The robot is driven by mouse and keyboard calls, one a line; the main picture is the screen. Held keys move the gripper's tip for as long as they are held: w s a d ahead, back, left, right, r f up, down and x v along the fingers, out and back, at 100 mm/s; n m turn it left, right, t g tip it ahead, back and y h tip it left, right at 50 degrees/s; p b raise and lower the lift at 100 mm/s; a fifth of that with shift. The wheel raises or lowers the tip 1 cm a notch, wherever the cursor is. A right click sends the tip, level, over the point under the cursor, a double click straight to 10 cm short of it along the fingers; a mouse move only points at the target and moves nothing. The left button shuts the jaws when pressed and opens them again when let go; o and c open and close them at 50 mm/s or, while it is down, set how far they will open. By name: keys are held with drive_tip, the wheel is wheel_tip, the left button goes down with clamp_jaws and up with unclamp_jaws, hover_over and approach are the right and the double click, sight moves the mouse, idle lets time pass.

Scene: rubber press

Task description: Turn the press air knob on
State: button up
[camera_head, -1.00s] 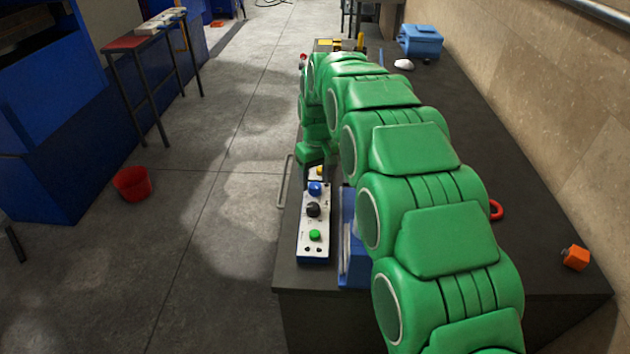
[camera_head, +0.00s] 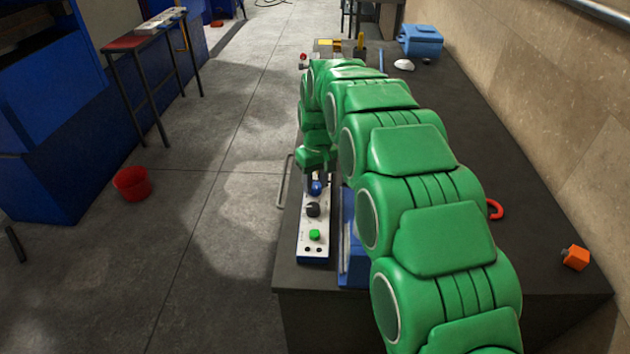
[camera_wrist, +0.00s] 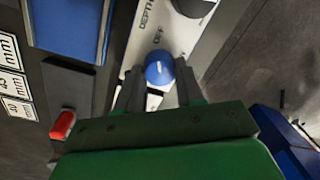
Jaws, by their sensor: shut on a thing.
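The white control panel (camera_head: 313,250) lies along the left edge of the dark bench. It carries a blue knob (camera_head: 316,188), a black knob (camera_head: 313,209) and a green button (camera_head: 315,235). My gripper (camera_head: 315,180) is at the blue knob, at the panel's far part. In the wrist view the blue knob (camera_wrist: 159,68), with a pale mark on top, sits between the fingertips of my gripper (camera_wrist: 160,80), which is shut on it. Lettering on the panel (camera_wrist: 150,35) is only partly readable. My arm and gripper hide the panel's far end.
A blue block (camera_head: 352,262) stands just right of the panel. A metal handle (camera_head: 285,182) juts from the bench's left edge. An orange block (camera_head: 575,257), a red ring (camera_head: 494,208) and a blue box (camera_head: 420,40) are on the bench (camera_head: 540,240). The floor at left is mostly clear.

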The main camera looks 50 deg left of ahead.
drive_tip(key=shift+m, duration=0.3)
drive_tip(key=m, duration=0.8)
drive_tip(key=shift+w+d+r+m, duration=0.1)
drive_tip(key=shift+m, duration=0.2)
drive_tip(key=m, duration=0.4)
drive_tip(key=shift+t, duration=0.3)
drive_tip(key=shift+m+y, duration=0.3)
drive_tip(key=shift+m, duration=1.8)
drive_tip(key=o, duration=1)
drive_tip(key=shift+o, duration=0.2)
drive_tip(key=shift+d, duration=0.1)
